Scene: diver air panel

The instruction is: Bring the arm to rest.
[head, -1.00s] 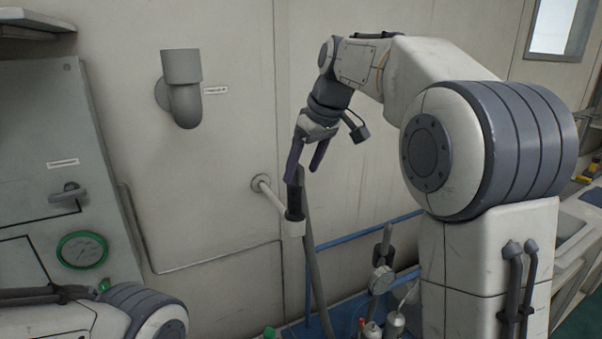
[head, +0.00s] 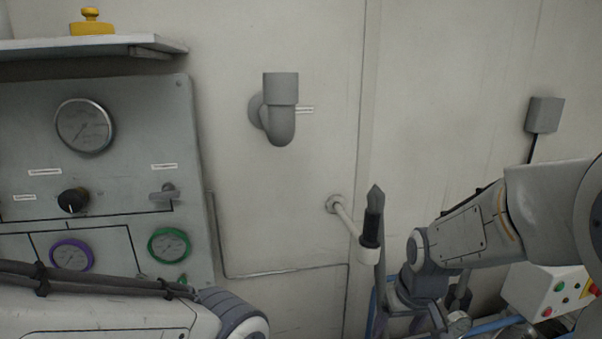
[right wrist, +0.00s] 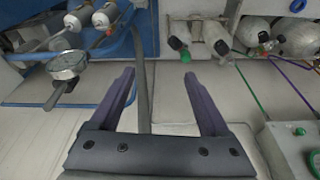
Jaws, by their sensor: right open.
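My right arm reaches in from the right in the head view, bent downward. Its gripper (head: 412,322) is low at the bottom edge, partly cut off, beside the grey hose. In the right wrist view the two purple fingers (right wrist: 158,75) are spread apart with nothing held between them. A grey hose or tube (right wrist: 142,95) runs past the left finger; I cannot tell whether they touch. My left arm shows only as links at the bottom left of the head view; its gripper is out of the picture.
A grey elbow pipe (head: 280,115) and a gauge panel (head: 120,110) are left. A control box (head: 545,292) is lower right. Cylinders (right wrist: 297,38) and a blue frame (right wrist: 140,40) lie beyond my fingers.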

